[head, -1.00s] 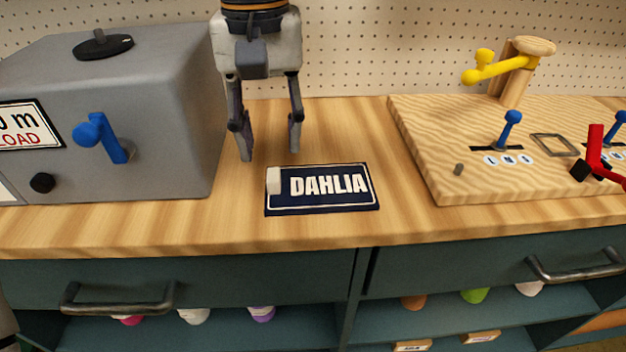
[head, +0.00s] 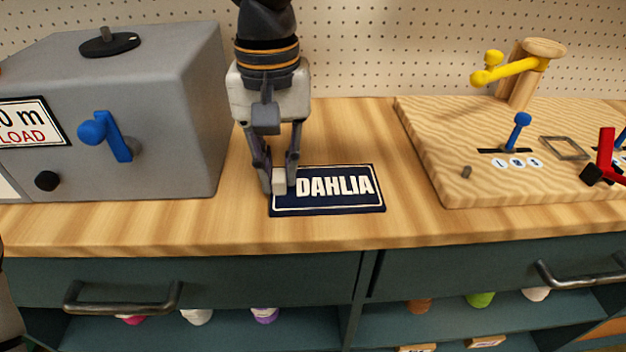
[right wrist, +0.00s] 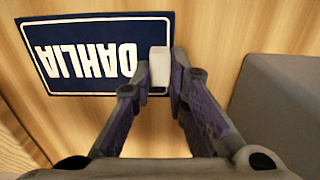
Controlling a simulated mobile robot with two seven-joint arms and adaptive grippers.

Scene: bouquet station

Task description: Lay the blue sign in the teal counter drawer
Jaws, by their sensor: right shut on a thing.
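The blue sign (head: 335,189), dark blue with white DAHLIA lettering and a white border, lies flat on the wooden counter. A small white block-like grip stands at its left end. My right gripper (head: 279,184) is shut on that grip, one finger on each side. The right wrist view shows the sign (right wrist: 95,55) upside down and the fingers (right wrist: 159,75) against the white grip. The teal counter drawer (head: 200,282) with a dark metal handle is shut below the counter edge. My left gripper is not in view.
A grey box (head: 130,120) with a blue lever stands on the left. A wooden board (head: 450,140) with levers stands on the right. Another teal drawer (head: 460,268) is at right, above open shelves. Counter between box and board is mostly clear.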

